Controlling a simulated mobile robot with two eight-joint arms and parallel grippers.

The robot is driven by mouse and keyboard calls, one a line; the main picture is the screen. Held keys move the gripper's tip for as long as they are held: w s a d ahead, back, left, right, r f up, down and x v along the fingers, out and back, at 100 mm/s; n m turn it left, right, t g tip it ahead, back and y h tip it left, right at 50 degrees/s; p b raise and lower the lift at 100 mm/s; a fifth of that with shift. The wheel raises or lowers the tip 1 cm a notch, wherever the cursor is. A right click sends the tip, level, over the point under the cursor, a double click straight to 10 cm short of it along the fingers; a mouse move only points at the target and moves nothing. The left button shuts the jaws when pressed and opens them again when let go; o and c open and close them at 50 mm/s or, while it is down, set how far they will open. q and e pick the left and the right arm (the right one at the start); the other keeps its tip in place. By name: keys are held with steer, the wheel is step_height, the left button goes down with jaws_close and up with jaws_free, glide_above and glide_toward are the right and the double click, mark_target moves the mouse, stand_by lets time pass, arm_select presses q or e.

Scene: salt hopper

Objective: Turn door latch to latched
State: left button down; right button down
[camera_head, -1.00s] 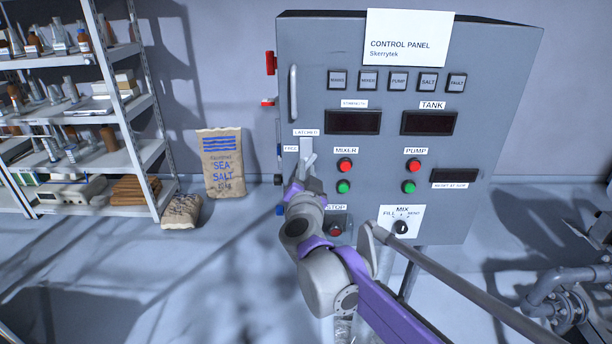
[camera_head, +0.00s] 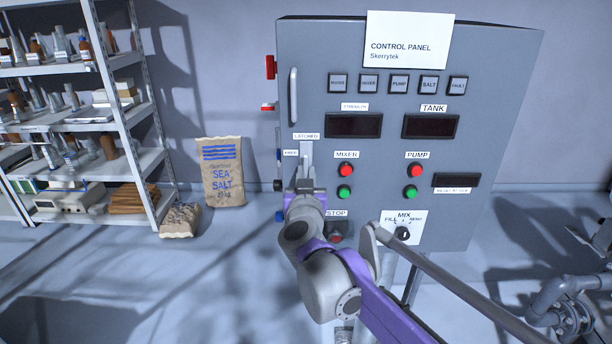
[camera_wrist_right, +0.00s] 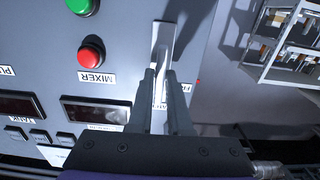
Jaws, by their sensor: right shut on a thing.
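The door latch (camera_head: 305,148) is a light grey lever on the left part of the grey control panel's door. It stands about upright, just under the LATCHED label (camera_head: 306,136) and beside the FREE label (camera_head: 290,153). My right gripper (camera_head: 303,172) reaches it from below and is shut on it, hiding its lower part. In the right wrist view, the latch (camera_wrist_right: 163,40) lies in line with the gripper (camera_wrist_right: 161,78), whose two fingers close around it. My left gripper is not in view.
The panel (camera_head: 440,205) carries red and green buttons, dark displays and a mix dial (camera_head: 403,233). A fixed door handle (camera_head: 293,95) is above the latch. A sea salt bag (camera_head: 222,175) and a loaded shelf (camera_head: 120,110) stand at left, with open floor before them.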

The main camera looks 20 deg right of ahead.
stand_by(0.3)
steer(key=c, duration=0.8)
jaws_free()
steer(key=shift+c, duration=0.2)
steer(key=v, duration=1)
steer(key=shift+s, duration=0.35)
steer(key=shift+a+r, duration=0.1)
steer(key=shift+a, duration=0.05)
